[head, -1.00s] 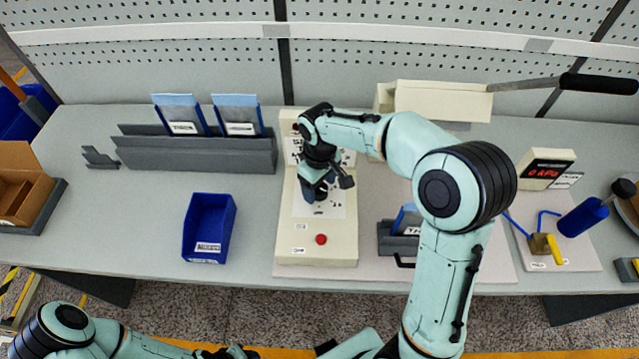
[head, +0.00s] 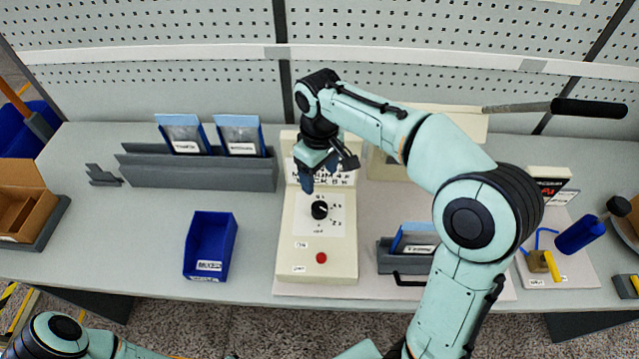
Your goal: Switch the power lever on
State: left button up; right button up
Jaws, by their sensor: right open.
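A cream control box (head: 288,225) stands mid-table. It has a black rotary knob (head: 319,210) on a white dial and a red button (head: 321,258) near its front. My right gripper (head: 322,180) hangs over the upper part of the box, behind the knob and apart from it. It is open, and nothing shows between its fingers. It hides part of the printed sign on the box's raised back panel, and any small lever there is hidden. A long lever with a black handle (head: 590,108) sticks out to the right from a cream unit behind my right arm. My left gripper is not in view.
A blue bin (head: 210,246) stands left of the box. A grey rack (head: 200,172) with blue-framed cards is behind it. A grey holder (head: 388,262) and a small yellow-handled valve (head: 551,266) are to the right. My right arm covers the middle right.

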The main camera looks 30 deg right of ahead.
aim_at(321, 258)
jog(key=k, duration=1)
